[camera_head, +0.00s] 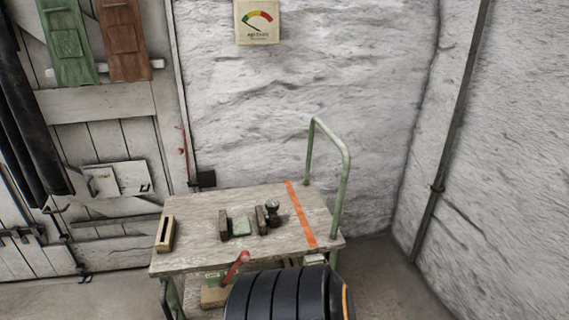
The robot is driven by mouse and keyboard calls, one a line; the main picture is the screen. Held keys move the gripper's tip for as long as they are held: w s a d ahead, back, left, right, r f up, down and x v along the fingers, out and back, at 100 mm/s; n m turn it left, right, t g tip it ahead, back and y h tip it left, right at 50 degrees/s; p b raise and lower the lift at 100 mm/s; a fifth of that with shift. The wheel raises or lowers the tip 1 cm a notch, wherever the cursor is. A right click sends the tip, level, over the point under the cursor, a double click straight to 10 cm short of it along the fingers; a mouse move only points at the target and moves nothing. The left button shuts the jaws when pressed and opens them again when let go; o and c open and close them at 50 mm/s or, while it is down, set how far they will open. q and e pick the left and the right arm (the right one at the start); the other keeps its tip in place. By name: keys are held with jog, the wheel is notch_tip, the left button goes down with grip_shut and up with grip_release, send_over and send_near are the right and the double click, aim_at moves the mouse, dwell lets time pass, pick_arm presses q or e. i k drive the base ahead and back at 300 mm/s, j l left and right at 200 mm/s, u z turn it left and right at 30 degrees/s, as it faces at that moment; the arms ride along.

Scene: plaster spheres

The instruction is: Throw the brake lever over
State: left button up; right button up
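A red lever (234,268) with a rounded red end stands tilted to the right at the front edge of a wooden-topped trolley (195,228). It looks like the brake lever. Its lower end is near a light block (214,297) under the trolley top, and its mounting is hard to make out. The trolley has a green tube handle (345,180) at its right end. Neither gripper can be made out in the head view, so nothing is seen touching the lever.
A black ribbed form (285,295) fills the bottom middle, close right of the lever. Several small blocks (241,226) and a wooden piece (165,233) lie on the trolley top, left of an orange stripe (300,214). A gauge sign (257,21) hangs on the white wall.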

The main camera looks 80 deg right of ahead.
aim_at(244, 256)
jog(key=i+j+z, duration=0.15)
jog(key=z, duration=2.2)
